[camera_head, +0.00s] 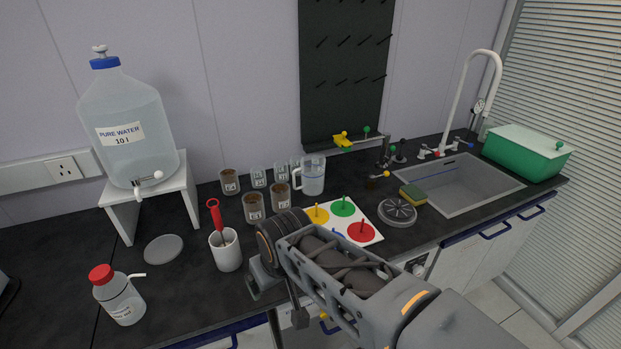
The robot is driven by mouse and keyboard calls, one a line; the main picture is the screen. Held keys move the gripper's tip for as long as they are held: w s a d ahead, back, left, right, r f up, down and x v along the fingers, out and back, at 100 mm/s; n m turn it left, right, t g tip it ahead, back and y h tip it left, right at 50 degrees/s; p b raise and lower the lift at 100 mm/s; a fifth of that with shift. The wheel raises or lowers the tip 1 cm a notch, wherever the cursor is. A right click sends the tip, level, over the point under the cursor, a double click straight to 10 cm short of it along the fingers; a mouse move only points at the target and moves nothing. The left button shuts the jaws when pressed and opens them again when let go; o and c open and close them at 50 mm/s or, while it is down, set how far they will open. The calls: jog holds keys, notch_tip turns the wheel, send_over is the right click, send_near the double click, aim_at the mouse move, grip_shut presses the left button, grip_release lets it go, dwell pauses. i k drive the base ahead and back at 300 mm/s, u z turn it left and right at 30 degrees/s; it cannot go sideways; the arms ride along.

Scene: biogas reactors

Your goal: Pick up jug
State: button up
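The jug (313,179) is a clear, upright container with a handle on its left side and a blue line on its wall. It stands on the black worktop in front of the wall, behind the colored-dot card. My gripper (275,290) is at the front edge of the worktop, nearer the camera than the jug and apart from it. My wrist and arm partly cover it, so I cannot tell whether its fingers are open or shut. The jug itself shows almost whole.
Several brown-filled beakers (254,207) and small glasses stand left of the jug. The white card (373,237) with colored discs lies in front. A white pot (226,252) with a red-handled tool stands left of my gripper. The sink (467,186) is right.

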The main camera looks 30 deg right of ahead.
aim_at(312, 169)
jog(key=k, duration=1.1)
jog(key=z, duration=0.7)
jog(key=i, duration=0.8)
jog(key=z, duration=0.2)
